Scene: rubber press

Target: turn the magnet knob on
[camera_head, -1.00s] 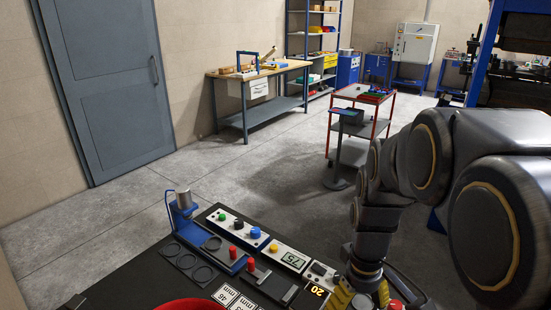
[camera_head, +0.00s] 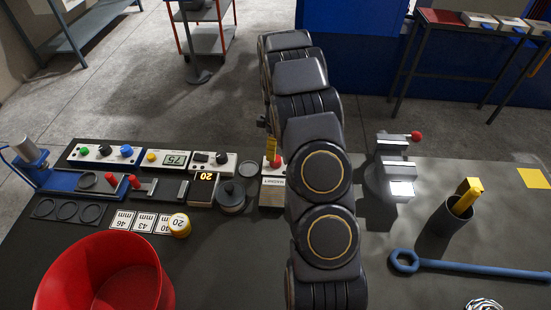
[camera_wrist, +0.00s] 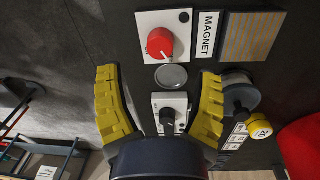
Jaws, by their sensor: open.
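The red magnet knob (camera_wrist: 160,43) sits on a white panel (camera_wrist: 178,20) in the wrist view, beside a MAGNET label (camera_wrist: 208,34) and a striped plate (camera_wrist: 252,37). The knob also shows in the head view (camera_head: 274,161), partly covered by my arm, on the magnet unit (camera_head: 271,186). My gripper (camera_wrist: 160,80) is open and empty, with its yellow fingers spread wide. In the wrist view the knob lies beyond the fingertips, apart from them. In the head view my arm hides most of the gripper.
Left of the magnet unit stand a grey knobbed weight (camera_head: 231,196), a display reading 20 (camera_head: 203,189), control boxes (camera_head: 105,154) and a blue press (camera_head: 60,180). A red bowl (camera_head: 60,270) is front left. A grey vise (camera_head: 388,172), yellow-handled cup (camera_head: 448,218) and blue wrench (camera_head: 470,267) are right.

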